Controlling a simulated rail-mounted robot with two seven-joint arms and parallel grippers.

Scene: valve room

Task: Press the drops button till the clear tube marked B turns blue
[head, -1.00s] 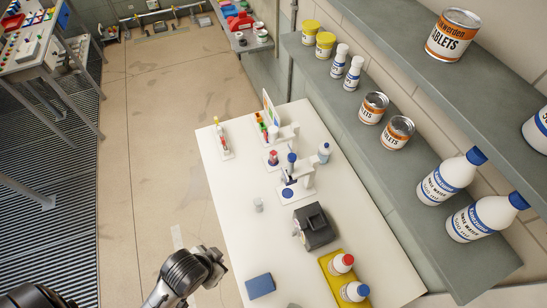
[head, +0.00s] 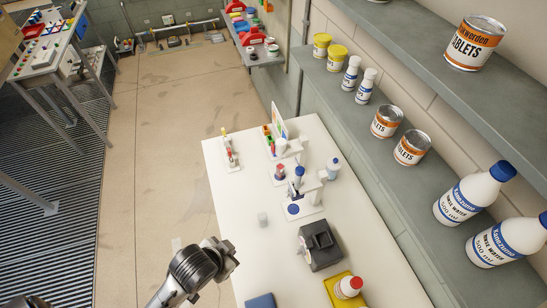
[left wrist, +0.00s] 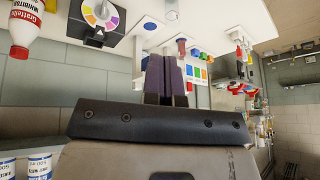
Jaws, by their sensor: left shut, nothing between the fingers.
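A white stand (head: 309,193) on the white table (head: 247,247) carries a blue-topped part (head: 299,172) and has a flat blue disc (head: 293,209) at its foot. I cannot tell for certain which part is the drops button. A small clear tube or cup (head: 263,219) stands to its left; no B is readable. My left arm (head: 203,266) is beside the table's left edge in the head view, its fingers not clear there. In the left wrist view my left gripper (left wrist: 166,62) is shut and empty, below the blue disc (left wrist: 150,25) in the picture. My right gripper is out of view.
A dark grey box (head: 320,246) stands in front of the stand, its coloured dial showing in the left wrist view (left wrist: 100,13). A yellow tray (head: 334,291) with a bottle and a blue block (head: 261,301) are nearer. Shelves with cans and bottles line the right wall.

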